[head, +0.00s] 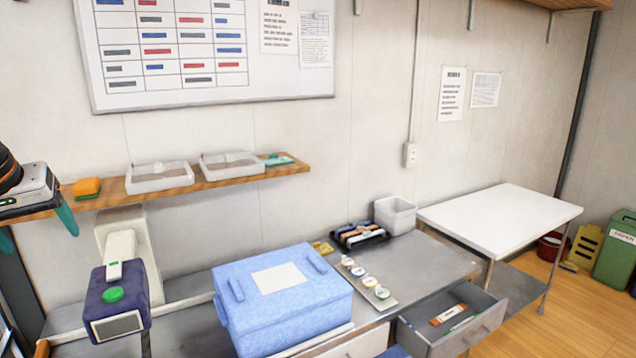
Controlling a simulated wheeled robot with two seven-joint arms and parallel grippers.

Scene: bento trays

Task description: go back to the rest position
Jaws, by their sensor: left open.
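My left gripper (38,238) is at the far left edge of the head view, partly cut off by the frame. Its two teal fingers point down and stand apart, with nothing seen between them. It appears in front of the left end of the wooden wall shelf (190,188). My right gripper is not in view. A large light-blue box (255,318) with a white sheet on its lid stands on the grey worktop (440,257), well to the right of my left gripper.
A dark-blue device (103,297) with a green button stands below the shelf. White trays (160,187) and an orange item (87,187) sit on the shelf. A drawer (478,326) stands open at right. The white table (515,210) is clear.

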